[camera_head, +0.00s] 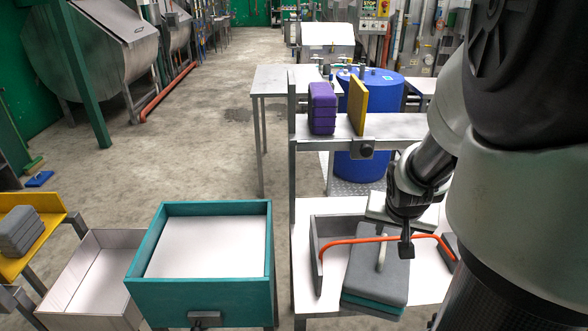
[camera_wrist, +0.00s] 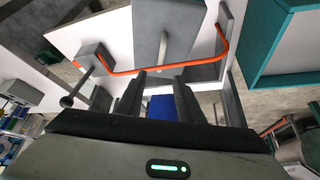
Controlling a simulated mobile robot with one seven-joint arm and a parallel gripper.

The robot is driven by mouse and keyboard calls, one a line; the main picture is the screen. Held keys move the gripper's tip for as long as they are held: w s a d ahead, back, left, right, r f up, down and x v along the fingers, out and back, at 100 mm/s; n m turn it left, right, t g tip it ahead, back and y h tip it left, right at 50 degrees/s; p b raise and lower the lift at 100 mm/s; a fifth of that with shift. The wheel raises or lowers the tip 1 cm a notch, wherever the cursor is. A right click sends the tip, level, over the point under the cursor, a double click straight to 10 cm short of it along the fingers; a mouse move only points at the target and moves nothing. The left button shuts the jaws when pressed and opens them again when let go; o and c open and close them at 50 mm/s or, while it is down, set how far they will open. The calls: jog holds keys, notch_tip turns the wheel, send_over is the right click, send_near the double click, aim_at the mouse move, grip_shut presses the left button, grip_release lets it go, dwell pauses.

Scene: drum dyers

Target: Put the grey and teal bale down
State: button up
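The grey and teal bale (camera_head: 375,278) lies at the white lower surface, its grey top up and teal layers showing along its front edge. A pale upright handle stands on its top. In the wrist view the bale's grey top (camera_wrist: 150,25) with its handle is ahead of the fingertips. My gripper (camera_head: 405,243) is near the bale's right far side, fingers pointing down. In the wrist view my gripper (camera_wrist: 157,76) has its two fingers apart with nothing between them. An orange rail (camera_head: 338,240) crosses by the bale's far end; I cannot tell whether they touch.
The white surface (camera_head: 308,285) has a grey side post (camera_head: 318,260) at left. A teal box (camera_head: 262,285) stands to the left. A shelf behind bears a purple bale (camera_head: 322,108) and a yellow board (camera_head: 358,105). A grey bale (camera_head: 20,232) sits on a yellow stand at far left.

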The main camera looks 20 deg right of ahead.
jog(key=b, duration=0.8)
send_near(384, 244)
jog(key=x, duration=0.2)
jog(key=s+x, duration=0.1)
jog(key=x, duration=0.1)
jog(key=shift+w+f, duration=0.2)
jog(key=shift+f, duration=0.35)
jog(key=b+x, duration=0.1)
jog(key=x, duration=0.2)
jog(key=b+x, duration=0.2)
jog(key=shift+w+f, duration=0.25)
jog(key=shift+w, duration=0.15)
jog(key=shift+d, duration=0.1)
grip_shut()
jog(key=shift+w+r, duration=0.1)
jog(key=shift+r, duration=0.15)
